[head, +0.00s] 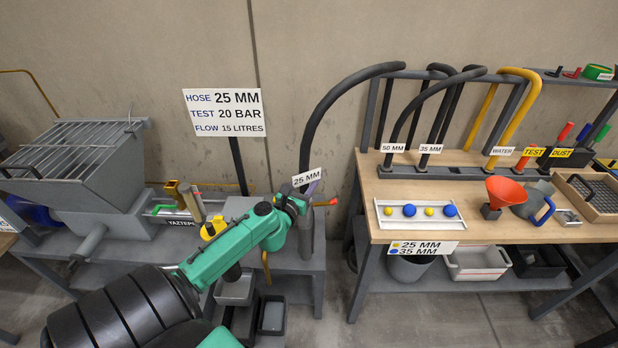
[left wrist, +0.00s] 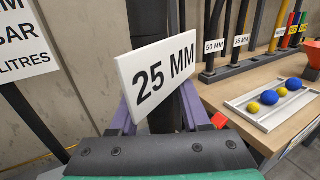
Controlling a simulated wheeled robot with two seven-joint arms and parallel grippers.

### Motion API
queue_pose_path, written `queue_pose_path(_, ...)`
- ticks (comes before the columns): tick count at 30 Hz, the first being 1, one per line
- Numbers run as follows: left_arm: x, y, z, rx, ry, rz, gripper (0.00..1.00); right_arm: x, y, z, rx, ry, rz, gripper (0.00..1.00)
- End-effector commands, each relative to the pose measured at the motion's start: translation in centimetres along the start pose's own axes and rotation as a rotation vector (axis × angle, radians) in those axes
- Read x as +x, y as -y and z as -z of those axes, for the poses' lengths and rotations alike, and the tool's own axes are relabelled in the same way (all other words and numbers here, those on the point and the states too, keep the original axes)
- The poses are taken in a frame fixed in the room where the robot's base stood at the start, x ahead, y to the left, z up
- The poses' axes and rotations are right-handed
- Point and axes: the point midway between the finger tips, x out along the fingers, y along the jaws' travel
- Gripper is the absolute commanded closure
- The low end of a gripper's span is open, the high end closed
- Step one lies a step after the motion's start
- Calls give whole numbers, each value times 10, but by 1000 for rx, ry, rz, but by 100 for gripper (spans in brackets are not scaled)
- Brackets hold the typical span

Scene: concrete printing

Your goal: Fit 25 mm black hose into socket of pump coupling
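The black 25 mm hose (head: 333,97) arches from the bench rack down to the low grey table, with a white "25 MM" tag (head: 307,177) on it. My left gripper (head: 300,203) is at the hose just below the tag. In the left wrist view its purple fingers stand apart on either side of the tag (left wrist: 155,77), with the hose (left wrist: 154,30) behind. The tag hides whether the fingers touch the hose. The grey pump (head: 100,200) with a hopper is at left. Brass-coloured fittings (head: 189,203) stand beside it; I cannot make out the coupling's socket. My right gripper is not in view.
A wooden bench (head: 450,196) at right holds other hoses, a white tray (head: 383,221) of blue and yellow balls, an orange funnel (head: 506,192) and a crate. A sign (head: 227,113) stands behind the low table. Bins (head: 235,288) sit below.

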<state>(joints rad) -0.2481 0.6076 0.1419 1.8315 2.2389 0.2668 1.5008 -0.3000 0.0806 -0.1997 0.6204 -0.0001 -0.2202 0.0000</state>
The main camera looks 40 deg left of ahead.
Motion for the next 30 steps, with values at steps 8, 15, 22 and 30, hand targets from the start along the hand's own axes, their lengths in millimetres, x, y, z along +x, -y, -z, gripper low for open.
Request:
queue_pose_path(8, 0, 0, 0, 0, -1, 0, 32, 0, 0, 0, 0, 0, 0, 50)
queue_pose_path(15, -14, 1, 2, -1, -4, 1, 32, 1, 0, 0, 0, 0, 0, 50)
queue_pose_path(22, -56, 0, 3, -3, -5, 0, 32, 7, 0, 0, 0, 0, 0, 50)
queue_pose_path(30, -121, 0, 4, -1, -4, -3, 32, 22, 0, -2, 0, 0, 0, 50)
